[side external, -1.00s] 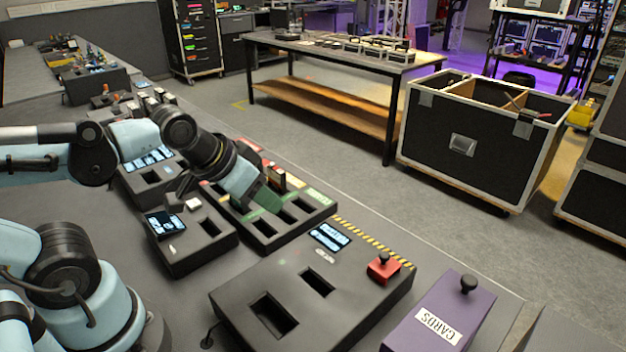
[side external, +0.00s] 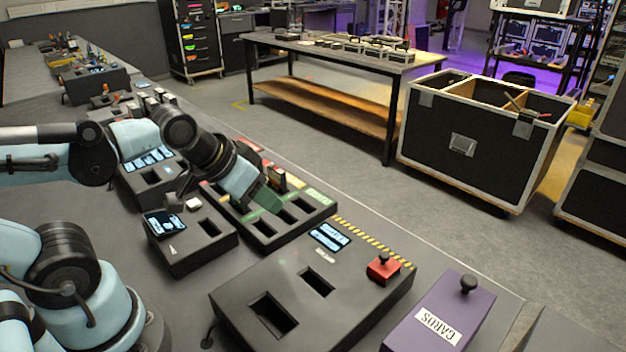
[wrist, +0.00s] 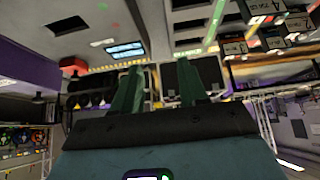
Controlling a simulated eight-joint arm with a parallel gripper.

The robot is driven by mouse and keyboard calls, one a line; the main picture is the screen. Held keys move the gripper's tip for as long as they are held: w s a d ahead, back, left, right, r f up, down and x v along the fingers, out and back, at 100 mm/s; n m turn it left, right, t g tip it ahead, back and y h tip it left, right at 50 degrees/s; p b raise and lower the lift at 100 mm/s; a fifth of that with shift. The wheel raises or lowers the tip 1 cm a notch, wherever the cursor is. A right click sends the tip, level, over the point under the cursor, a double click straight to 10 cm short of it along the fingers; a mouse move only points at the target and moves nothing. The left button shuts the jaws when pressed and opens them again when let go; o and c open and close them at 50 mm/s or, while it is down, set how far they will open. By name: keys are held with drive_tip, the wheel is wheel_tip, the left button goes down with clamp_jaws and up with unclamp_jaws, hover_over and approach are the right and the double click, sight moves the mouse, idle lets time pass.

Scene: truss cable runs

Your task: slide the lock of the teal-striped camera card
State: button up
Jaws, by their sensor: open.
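My gripper (side external: 264,202) is over the slotted card tray (side external: 262,238) in the side external view, its green fingers apart and nothing seen between them. The wrist view also shows the two fingers (wrist: 160,66) spread and empty. Small upright cards (side external: 294,181) stand in the tray just beyond my gripper. In the wrist view several dark cards with pale labels (wrist: 236,47) are at the upper right, clear of the fingers. I cannot make out a teal stripe or a lock on any card, so I cannot tell which is the teal-striped one.
A slotted box with a screen (side external: 190,240) stands left of the tray. A larger console (side external: 350,292) with two openings and a red knob block (side external: 383,268) is in front. A purple CARDS box (side external: 470,310) is at the right.

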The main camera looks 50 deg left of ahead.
drive_tip(key=shift+c, duration=1.3)
drive_tip(key=shift+w+a+r, duration=0.15)
drive_tip(key=shift+w+a, duration=0.05)
drive_tip(key=shift+a, duration=0.15)
drive_tip(key=shift+c, duration=1.3)
drive_tip(key=a+g, duration=0.1)
drive_tip(key=a, duration=0.1)
drive_tip(key=w+a+r+g, duration=0.1)
drive_tip(key=a, duration=0.2)
drive_tip(key=w+a+r+g, duration=0.1)
drive_tip(key=a, duration=0.1)
drive_tip(key=shift+w+a+r+g+y, duration=0.15)
drive_tip(key=shift+w+g+y, duration=0.05)
drive_tip(key=shift+g+y, duration=0.2)
clamp_jaws()
drive_tip(key=a+g, duration=0.3)
drive_tip(key=a, duration=0.6)
drive_tip(key=shift+h, duration=0.4)
drive_tip(key=shift+w+a+f, duration=0.1)
drive_tip(key=shift+w+f, duration=0.1)
drive_tip(key=shift+f, duration=1.25)
drive_tip(key=shift+w+a+f, duration=0.1)
drive_tip(key=shift+w+f, duration=0.1)
drive_tip(key=shift+f, duration=1.25)
